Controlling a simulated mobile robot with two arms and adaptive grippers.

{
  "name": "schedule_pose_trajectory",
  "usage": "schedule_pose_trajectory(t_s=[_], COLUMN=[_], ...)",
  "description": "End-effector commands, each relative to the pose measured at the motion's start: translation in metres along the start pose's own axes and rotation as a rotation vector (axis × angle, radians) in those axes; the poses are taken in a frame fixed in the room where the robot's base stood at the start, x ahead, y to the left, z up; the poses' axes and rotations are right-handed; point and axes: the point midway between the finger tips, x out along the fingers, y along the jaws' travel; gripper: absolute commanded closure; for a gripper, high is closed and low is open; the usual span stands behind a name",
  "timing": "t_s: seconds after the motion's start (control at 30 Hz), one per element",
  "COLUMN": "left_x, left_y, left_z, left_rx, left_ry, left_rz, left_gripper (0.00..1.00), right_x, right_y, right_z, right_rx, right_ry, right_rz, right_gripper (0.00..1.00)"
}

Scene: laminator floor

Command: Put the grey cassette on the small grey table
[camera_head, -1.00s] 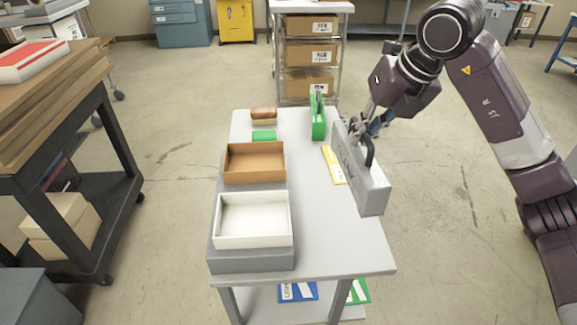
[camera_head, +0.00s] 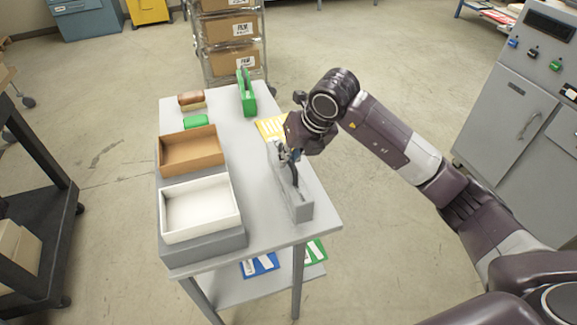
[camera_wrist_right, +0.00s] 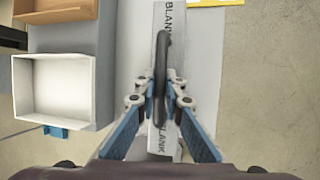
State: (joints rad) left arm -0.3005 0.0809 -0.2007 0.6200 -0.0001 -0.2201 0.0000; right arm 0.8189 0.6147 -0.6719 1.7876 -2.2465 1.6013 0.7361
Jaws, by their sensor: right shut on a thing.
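The grey cassette (camera_head: 299,203) is a long upright box with a black handle, at the right side of the small grey table (camera_head: 240,130). It looks to be standing on or just above the tabletop; I cannot tell which. My right gripper (camera_head: 290,157) is over it, shut on its handle. In the right wrist view the blue-padded fingers of the gripper (camera_wrist_right: 160,108) close on the black handle (camera_wrist_right: 161,60), and the cassette (camera_wrist_right: 172,35) below shows the word BLANK. My left gripper is out of view.
On the table's left are a white tray (camera_head: 167,228), a brown tray (camera_head: 162,161), a green block (camera_head: 196,121) and a brown-topped brush or block (camera_head: 191,98). A green holder (camera_head: 246,95) and a yellow card (camera_head: 270,127) are at the back. A grey cabinet (camera_head: 505,120) stands at right.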

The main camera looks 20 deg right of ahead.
Motion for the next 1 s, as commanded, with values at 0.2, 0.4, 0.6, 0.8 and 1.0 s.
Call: schedule_pose_trajectory(t_s=[0.2,0.4,0.6,0.8,1.0], left_x=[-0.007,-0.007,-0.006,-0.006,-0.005], left_y=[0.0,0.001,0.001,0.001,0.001], left_z=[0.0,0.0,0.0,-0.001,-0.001], left_rx=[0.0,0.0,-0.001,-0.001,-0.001], left_ry=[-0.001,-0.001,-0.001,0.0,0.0], left_rz=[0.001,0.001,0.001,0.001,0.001], left_gripper=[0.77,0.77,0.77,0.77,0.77], right_x=[0.027,0.031,0.032,0.032,0.026], right_y=[-0.005,-0.006,-0.007,-0.007,-0.007], right_z=[-0.011,-0.013,-0.014,-0.014,-0.013], right_rx=[0.0,-0.001,-0.001,0.0,-0.001], right_ry=[0.001,-0.001,0.003,0.002,-0.001], right_rz=[0.001,0.001,-0.001,0.0,0.0], right_gripper=[1.0,1.0,0.77,0.74,0.74])
